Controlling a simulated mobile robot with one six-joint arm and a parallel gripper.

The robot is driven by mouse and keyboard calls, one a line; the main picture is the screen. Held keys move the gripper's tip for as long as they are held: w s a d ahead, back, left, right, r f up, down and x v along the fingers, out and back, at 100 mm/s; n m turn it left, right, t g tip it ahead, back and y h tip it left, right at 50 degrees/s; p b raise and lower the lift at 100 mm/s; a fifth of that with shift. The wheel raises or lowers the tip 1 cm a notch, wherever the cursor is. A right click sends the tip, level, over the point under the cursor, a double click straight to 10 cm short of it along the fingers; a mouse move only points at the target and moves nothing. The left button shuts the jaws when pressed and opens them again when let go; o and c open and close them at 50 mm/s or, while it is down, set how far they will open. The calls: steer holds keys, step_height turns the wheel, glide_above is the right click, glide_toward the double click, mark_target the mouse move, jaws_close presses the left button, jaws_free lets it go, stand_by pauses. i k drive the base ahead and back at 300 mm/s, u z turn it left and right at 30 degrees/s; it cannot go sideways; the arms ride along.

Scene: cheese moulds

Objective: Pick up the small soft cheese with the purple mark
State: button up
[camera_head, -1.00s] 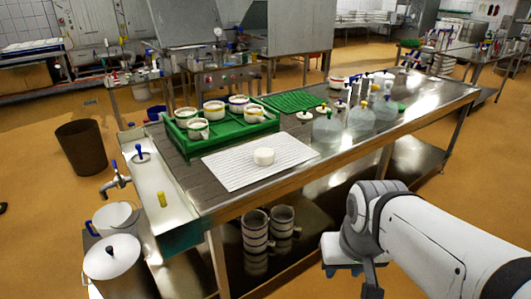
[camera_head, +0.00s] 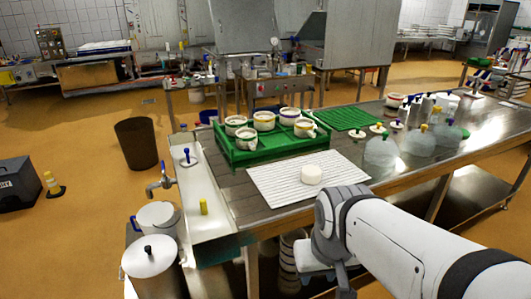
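A small white round cheese (camera_head: 311,174) lies on a white ribbed mat (camera_head: 273,184) on the steel table. No purple mark can be made out on it at this size. Several white moulds with coloured bands stand in a green crate (camera_head: 240,157) behind the mat; one of them is a mould (camera_head: 246,138) at the crate's near left. My gripper (camera_head: 342,286) hangs at the end of my white arm, in front of the table's near edge and below the cheese in the picture. It is partly hidden by the arm, and its fingers cannot be made out clearly.
A green grid mat (camera_head: 343,118) lies right of the crate. Clear domed containers (camera_head: 381,151) stand further right. A sink trough (camera_head: 207,201) with a tap is at the table's left end, with metal pots (camera_head: 150,262) below. A dark bin (camera_head: 137,143) stands on the open floor.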

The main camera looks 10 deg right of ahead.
mark_target(311, 174)
steer(key=u, duration=0.2)
steer(key=i, duration=0.95)
steer(key=z, duration=0.4)
